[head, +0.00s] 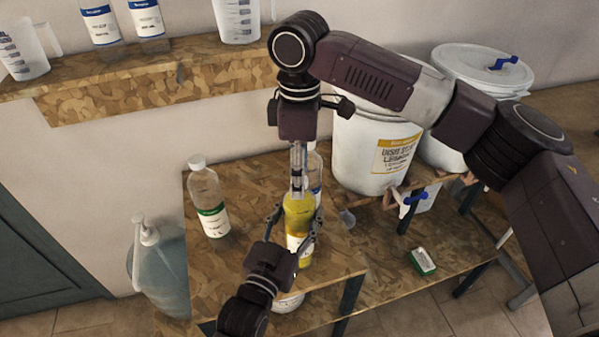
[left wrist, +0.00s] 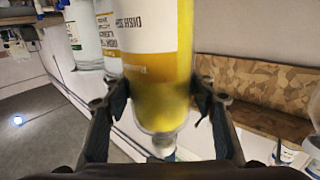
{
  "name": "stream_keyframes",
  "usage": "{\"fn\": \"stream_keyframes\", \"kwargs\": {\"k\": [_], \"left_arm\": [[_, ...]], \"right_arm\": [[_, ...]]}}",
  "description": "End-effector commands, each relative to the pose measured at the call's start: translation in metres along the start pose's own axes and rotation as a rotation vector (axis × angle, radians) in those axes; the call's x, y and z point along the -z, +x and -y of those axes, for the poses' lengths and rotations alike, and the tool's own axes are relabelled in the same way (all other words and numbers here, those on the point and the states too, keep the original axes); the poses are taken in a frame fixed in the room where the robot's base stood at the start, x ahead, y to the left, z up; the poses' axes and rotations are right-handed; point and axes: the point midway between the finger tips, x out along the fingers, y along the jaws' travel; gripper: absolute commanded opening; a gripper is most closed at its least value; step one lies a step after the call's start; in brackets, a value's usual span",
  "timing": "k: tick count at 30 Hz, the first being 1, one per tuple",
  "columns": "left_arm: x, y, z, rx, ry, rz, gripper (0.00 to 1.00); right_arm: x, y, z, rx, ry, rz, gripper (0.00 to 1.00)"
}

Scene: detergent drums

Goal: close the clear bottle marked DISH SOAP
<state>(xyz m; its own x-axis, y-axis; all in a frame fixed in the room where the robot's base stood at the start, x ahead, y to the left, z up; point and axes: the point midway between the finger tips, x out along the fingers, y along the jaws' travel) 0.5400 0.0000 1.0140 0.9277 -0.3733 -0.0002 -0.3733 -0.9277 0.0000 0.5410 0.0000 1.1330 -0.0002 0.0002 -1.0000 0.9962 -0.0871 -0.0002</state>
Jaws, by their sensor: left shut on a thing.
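A clear bottle of yellow liquid (head: 299,212) stands upright at the table's middle. In the left wrist view the bottle (left wrist: 155,75) fills the middle, its DISH SOAP label upside down and its neck toward the bottom edge. My left gripper (head: 290,228) is shut on its body from the front; its fingers (left wrist: 160,98) press both sides in the wrist view. My right gripper (head: 298,185) points straight down with its fingertips at the bottle's top. The fingers hide the mouth, so I cannot tell whether a cap is there or held.
A white-capped bottle with a green label (head: 208,205) stands at left. Another bottle (head: 315,170) is close behind the yellow one. White buckets (head: 360,150) stand at back right. A green-and-white packet (head: 422,262) lies at right. A large pump jug (head: 158,270) stands left of the table.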

Motion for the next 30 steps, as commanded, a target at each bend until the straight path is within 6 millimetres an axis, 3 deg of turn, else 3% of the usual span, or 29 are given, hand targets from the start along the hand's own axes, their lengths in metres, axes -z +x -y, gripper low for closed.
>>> {"fn": "stream_keyframes", "kwargs": {"k": [5,18,24,30], "left_arm": [[0.0,0.0,0.0,0.0,0.0,0.0,0.0],[0.0,0.0,0.0,0.0,0.0,0.0,0.0],[0.0,0.0,0.0,0.0,0.0,0.0,0.0],[0.0,0.0,0.0,0.0,0.0,0.0,0.0]], "right_arm": [[0.001,-0.013,0.0,-0.001,0.0,-0.001,0.43],[0.0,-0.101,-0.001,-0.002,0.001,-0.001,0.43],[0.0,-0.118,0.0,-0.001,-0.001,0.0,0.43],[0.0,-0.12,0.0,0.001,-0.001,0.0,0.43]]}}
